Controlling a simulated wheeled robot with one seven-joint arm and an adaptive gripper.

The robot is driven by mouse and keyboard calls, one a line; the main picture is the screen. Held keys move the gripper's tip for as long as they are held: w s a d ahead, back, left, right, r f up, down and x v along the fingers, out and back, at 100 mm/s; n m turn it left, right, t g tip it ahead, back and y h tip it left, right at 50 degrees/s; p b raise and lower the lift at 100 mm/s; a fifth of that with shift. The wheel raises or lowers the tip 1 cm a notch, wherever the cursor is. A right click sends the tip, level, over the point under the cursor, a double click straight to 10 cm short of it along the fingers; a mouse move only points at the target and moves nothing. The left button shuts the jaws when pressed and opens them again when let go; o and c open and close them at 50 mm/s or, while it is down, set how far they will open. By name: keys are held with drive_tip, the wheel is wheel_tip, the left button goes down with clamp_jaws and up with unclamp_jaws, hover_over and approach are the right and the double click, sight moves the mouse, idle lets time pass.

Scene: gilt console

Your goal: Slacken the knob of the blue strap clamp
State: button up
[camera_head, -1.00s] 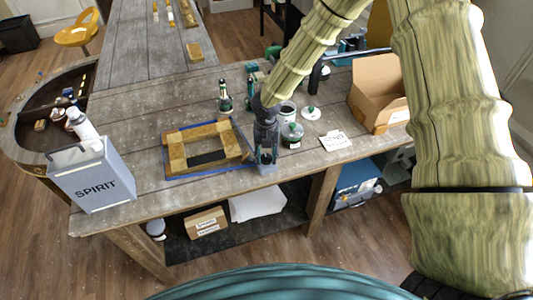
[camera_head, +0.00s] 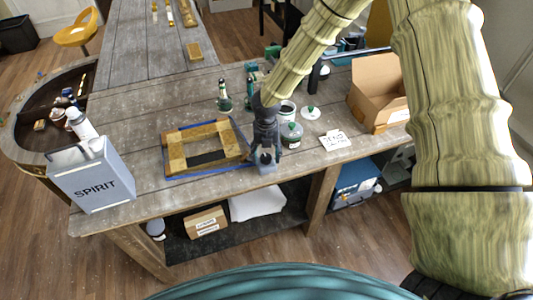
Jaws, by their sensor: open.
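A wooden frame (camera_head: 178,151) with gilt corners lies flat on the workbench, with a blue strap (camera_head: 200,174) around its outer edge. At the frame's front right corner sits the small pale blue-grey clamp body (camera_head: 267,169), with a dark knob on it. My gripper (camera_head: 266,157) points down directly over the clamp, its open fingers at or around the knob. Whether the fingers touch the knob cannot be told. The gripper and wrist hide part of the clamp and the bench behind it.
A green-labelled bottle (camera_head: 224,97) stands behind the frame. An open cardboard box (camera_head: 378,92) stands farther right. A spirit can (camera_head: 92,178) occupies the left corner.

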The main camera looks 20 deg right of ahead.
sight(267, 156)
wheel_tip(267, 156, up, 12)
idle(0.6)
idle(0.4)
drive_tip(key=s+a+f+m+g+y, duration=0.1)
drive_tip(key=s+a+f+m+y, duration=0.15)
drive_tip(key=s+f+m, duration=0.7)
drive_tip(key=s+a+f+m+y, duration=0.1)
drive_tip(key=s+a+f+m, duration=0.2)
drive_tip(key=s+f+m, duration=0.65)
drive_tip(key=s+d+f+m+h, duration=0.1)
drive_tip(key=s+d+f+m, duration=0.2)
drive_tip(key=s+m, duration=0.25)
drive_tip(key=s+d+f+m+t+h, duration=0.1)
drive_tip(key=s+d+f+m, duration=0.25)
drive_tip(key=s, duration=0.35)
drive_tip(key=s+d+f+m+h, duration=0.2)
drive_tip(key=s+m, duration=0.4)
wheel_tip(267, 156, down, 15)
drive_tip(key=b, duration=1.5)
drive_tip(key=shift+w+n, duration=0.2)
drive_tip(key=shift+n, duration=0.1)
drive_tip(key=shift+y, duration=0.25)
